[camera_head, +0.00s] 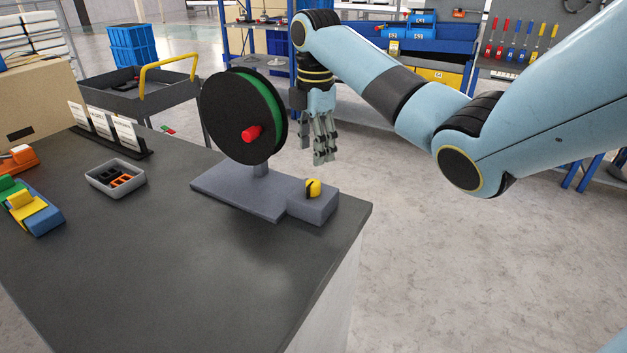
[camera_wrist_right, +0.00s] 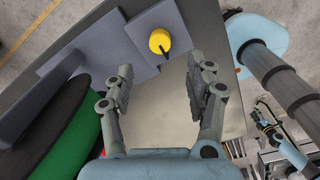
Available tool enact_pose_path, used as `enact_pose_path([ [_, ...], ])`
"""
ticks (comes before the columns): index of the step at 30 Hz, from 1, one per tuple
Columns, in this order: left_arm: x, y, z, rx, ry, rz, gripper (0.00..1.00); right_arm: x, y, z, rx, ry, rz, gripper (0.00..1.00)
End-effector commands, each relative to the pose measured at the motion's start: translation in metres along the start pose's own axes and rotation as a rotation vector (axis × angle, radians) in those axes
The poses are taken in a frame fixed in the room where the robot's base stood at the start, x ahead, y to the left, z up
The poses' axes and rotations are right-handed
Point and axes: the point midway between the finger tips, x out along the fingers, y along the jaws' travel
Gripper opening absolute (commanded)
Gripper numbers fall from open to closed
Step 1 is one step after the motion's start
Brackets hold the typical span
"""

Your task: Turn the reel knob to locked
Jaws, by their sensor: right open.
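The reel (camera_head: 243,116) is a black disc with a green spool and a red handle (camera_head: 251,133), standing on a grey base plate (camera_head: 225,190). The reel knob (camera_head: 313,187) is yellow with a dark pointer and sits on a grey block (camera_head: 315,206) at the plate's right end. My right gripper (camera_head: 323,158) hangs beyond the knob and above it, fingers down, open and empty. In the right wrist view the knob (camera_wrist_right: 160,41) shows ahead of the two spread fingers (camera_wrist_right: 160,85), apart from them. My left gripper is not in view.
The dark table (camera_head: 180,258) is clear in front of the reel. A small grey bin (camera_head: 115,192) with black and orange pieces, label cards (camera_head: 103,127) and coloured blocks (camera_head: 33,212) stand to the left. A trolley (camera_head: 135,92) stands behind the table.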

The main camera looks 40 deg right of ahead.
Motion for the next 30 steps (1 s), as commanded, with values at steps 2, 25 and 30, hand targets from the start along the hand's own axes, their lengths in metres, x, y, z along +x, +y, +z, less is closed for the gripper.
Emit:
enact_pose_path([
  [2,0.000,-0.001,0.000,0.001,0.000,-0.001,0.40,0.017,-0.001,-0.001,0.000,0.001,-0.004,0.55],
  [25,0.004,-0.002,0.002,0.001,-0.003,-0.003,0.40,0.090,-0.001,-0.001,0.002,-0.001,0.001,0.55],
  [30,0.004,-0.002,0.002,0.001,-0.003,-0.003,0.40,0.090,-0.001,0.000,0.002,-0.001,0.001,0.34],
])
